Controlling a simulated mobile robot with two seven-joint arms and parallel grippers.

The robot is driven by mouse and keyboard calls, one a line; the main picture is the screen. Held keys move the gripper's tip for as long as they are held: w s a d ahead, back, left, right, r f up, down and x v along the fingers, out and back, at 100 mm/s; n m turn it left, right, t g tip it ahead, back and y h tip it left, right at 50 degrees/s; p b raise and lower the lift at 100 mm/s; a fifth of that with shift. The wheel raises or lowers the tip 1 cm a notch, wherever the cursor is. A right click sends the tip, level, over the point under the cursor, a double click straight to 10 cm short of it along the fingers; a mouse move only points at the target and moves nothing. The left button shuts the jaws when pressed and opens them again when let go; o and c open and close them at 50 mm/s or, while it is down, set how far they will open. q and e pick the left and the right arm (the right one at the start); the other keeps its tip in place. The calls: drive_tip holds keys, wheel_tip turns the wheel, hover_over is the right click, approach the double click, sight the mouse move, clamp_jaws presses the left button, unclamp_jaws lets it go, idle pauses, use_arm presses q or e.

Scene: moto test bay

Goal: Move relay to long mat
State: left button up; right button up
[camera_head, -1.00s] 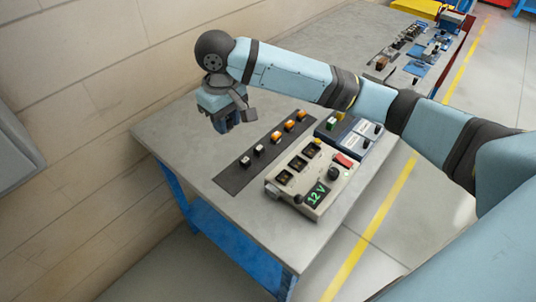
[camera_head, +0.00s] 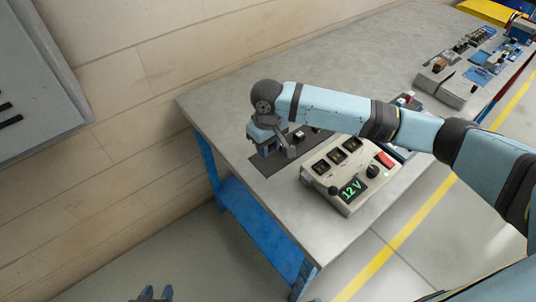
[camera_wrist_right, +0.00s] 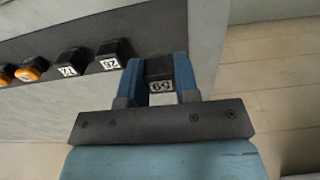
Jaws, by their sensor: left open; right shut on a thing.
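The relay (camera_wrist_right: 160,70) is a small black block with a white number label. It sits between the two blue fingers of my right gripper (camera_wrist_right: 158,76), which is shut on it. The long mat (camera_wrist_right: 60,24) is a dark strip with a row of relays on it. The held relay shows at the mat's end, in line with that row; I cannot tell whether it touches the mat. In the head view my right gripper (camera_head: 267,152) is over the near-left part of the long mat (camera_head: 263,165) and hides the relay. My left gripper (camera_head: 153,293) is open and empty at the bottom edge.
A beige power unit (camera_head: 345,178) reading 12 V stands right of the mat. Black-capped relays (camera_wrist_right: 110,53) and orange-topped ones (camera_wrist_right: 31,69) sit along the mat. More devices (camera_head: 475,60) lie farther along the table. The table's left corner (camera_head: 205,112) is bare.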

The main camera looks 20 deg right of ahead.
wheel_tip(320, 180, down, 4)
drive_tip(key=shift+f, duration=0.1)
drive_tip(key=o, duration=0.9)
wheel_tip(320, 180, up, 12)
drive_tip(key=shift+r+p, duration=0.15)
drive_tip(key=shift+p, duration=0.15)
idle(0.4)
